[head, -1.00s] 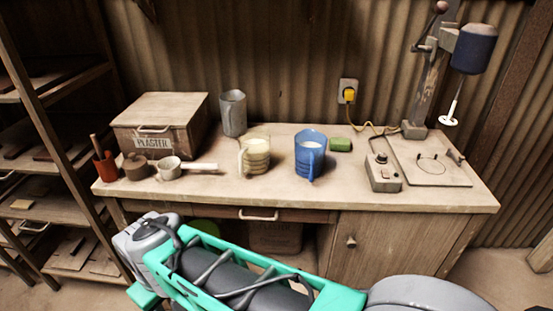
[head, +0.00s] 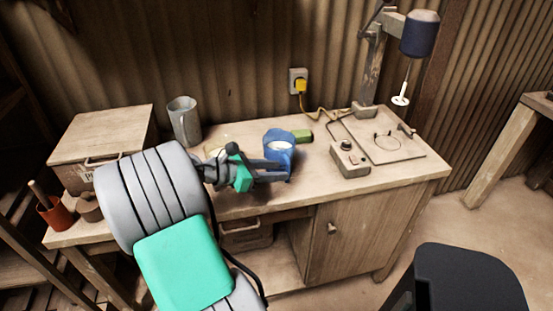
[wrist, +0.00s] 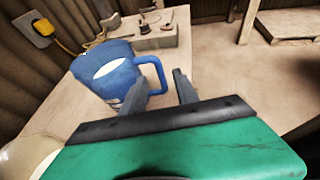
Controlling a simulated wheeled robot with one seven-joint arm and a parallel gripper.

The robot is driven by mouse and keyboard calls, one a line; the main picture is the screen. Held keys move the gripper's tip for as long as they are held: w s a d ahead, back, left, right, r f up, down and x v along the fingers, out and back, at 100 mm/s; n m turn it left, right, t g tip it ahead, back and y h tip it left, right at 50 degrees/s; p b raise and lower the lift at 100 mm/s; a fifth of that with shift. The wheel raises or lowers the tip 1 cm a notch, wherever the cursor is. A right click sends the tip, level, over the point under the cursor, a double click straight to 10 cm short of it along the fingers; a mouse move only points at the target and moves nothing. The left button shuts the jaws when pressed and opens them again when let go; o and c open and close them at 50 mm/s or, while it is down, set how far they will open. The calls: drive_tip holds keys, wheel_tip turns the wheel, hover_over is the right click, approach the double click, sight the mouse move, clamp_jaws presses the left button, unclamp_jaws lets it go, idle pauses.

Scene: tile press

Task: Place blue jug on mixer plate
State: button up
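The blue jug (head: 278,142) stands upright on the workbench with pale contents. In the wrist view the blue jug (wrist: 108,75) has its handle turned toward my gripper (wrist: 160,84). My gripper's two grey fingers are apart, one on each side of the handle's lower end, and I cannot tell whether they touch it. In the head view my gripper (head: 272,170) is at the jug's near side, and the arm partly hides that area. The mixer plate (head: 410,155) is the flat board with a wire ring at the bench's right, below the mixer (head: 420,35).
A control box (head: 350,159) and a green block (head: 302,136) lie right of the jug. A grey metal jug (head: 184,122) stands behind left, near the plaster box (head: 100,130). A pale measuring jug (wrist: 28,158) is close by my gripper. Bare bench lies in front of the control box.

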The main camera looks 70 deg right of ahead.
drive_tip(key=x, duration=0.4)
drive_tip(key=shift+f+b, duration=0.3)
drive_tip(key=shift+f, duration=0.15)
drive_tip(key=shift+s+d, duration=0.2)
drive_tip(key=shift+c, duration=0.5)
clamp_jaws()
